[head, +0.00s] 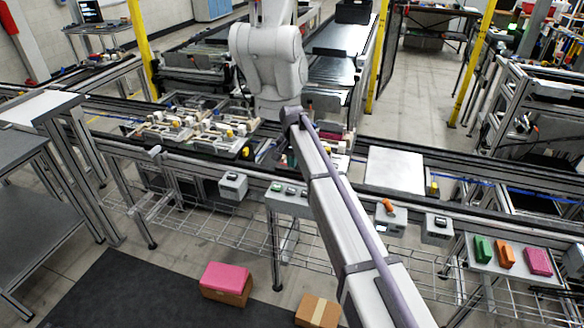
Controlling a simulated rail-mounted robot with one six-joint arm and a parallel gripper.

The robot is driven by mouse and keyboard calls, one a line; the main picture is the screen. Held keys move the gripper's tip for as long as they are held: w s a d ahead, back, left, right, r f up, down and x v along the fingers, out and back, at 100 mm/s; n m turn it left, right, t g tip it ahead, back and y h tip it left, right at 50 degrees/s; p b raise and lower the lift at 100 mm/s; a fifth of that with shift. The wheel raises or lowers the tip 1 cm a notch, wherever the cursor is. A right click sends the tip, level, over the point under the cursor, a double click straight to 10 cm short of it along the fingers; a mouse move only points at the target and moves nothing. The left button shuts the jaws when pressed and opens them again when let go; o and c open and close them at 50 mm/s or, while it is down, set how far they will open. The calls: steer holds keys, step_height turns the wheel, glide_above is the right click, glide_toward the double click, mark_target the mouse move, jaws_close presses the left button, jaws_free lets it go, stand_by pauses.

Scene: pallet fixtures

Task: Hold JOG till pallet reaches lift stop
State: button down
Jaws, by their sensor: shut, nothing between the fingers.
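A pallet (243,152) carrying several pale and dark fixture parts sits on the conveyor left of my arm. More fixture parts show just right of the arm, partly hidden by it. Grey control boxes are mounted along the conveyor's front rail: a small one (233,186), a wider one with several buttons (289,199), one with an orange part on top (390,217) and another small one (437,230). Their labels are too small to read, so I cannot tell which is JOG. I cannot make out the lift stop. My gripper is not visible; my arm crosses the middle of the view.
A flat pale plate (395,169) lies on the conveyor right of my arm. Green (482,249), orange (505,254) and pink (538,262) blocks sit on a panel at right. A pink-topped carton (226,284) stands on the floor. Yellow posts (377,57) rise behind the conveyor.

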mark_target(292, 190)
step_height(292, 190, down, 11)
steer(key=b, duration=0.9)
